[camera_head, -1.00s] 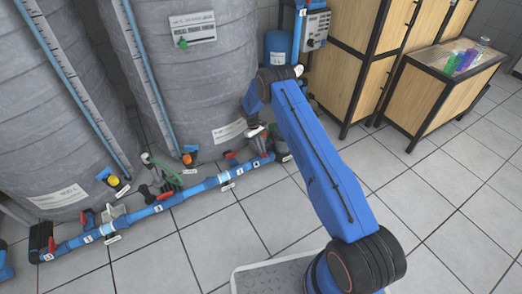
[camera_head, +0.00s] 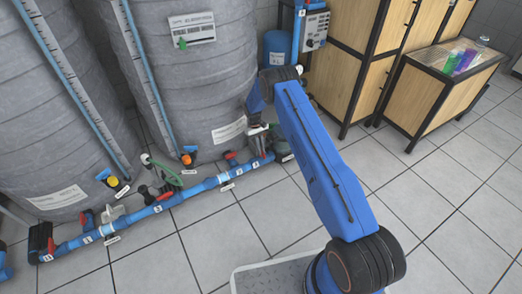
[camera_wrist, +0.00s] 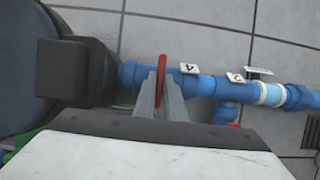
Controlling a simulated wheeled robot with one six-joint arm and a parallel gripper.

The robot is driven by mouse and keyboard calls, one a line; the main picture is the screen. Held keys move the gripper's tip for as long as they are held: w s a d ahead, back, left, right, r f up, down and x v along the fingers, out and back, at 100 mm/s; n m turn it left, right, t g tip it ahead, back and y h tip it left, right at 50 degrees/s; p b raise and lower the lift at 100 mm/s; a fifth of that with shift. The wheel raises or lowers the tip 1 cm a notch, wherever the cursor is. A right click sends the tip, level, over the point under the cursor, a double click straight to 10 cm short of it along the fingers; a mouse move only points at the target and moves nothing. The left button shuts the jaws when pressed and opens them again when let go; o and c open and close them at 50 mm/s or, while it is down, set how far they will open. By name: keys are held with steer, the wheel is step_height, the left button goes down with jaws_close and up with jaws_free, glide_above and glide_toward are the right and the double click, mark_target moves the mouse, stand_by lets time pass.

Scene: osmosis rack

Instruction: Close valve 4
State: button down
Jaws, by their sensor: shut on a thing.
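The blue pipe (camera_head: 200,188) runs along the floor in front of the grey tanks. In the wrist view, a red valve handle (camera_wrist: 162,68) stands across the blue pipe (camera_wrist: 206,85). A white tag (camera_wrist: 189,69) beside it carries a mark that looks like a turned 4. My gripper (camera_wrist: 160,92) is shut on this red handle, with one finger on each side. In the head view my gripper (camera_head: 258,132) is at the right end of the pipe, and the handle is mostly hidden there.
Other red handles sit along the pipe, one nearby (camera_head: 231,156) and one at the left end (camera_head: 51,246). A dark block (camera_wrist: 75,72) is close left of my gripper. The grey tank (camera_head: 205,85) stands behind. Tiled floor (camera_head: 240,225) in front is clear.

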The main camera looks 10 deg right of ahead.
steer(key=c, duration=1.8)
jaws_free()
steer(key=shift+r, duration=0.1)
steer(key=shift+v, duration=3.7)
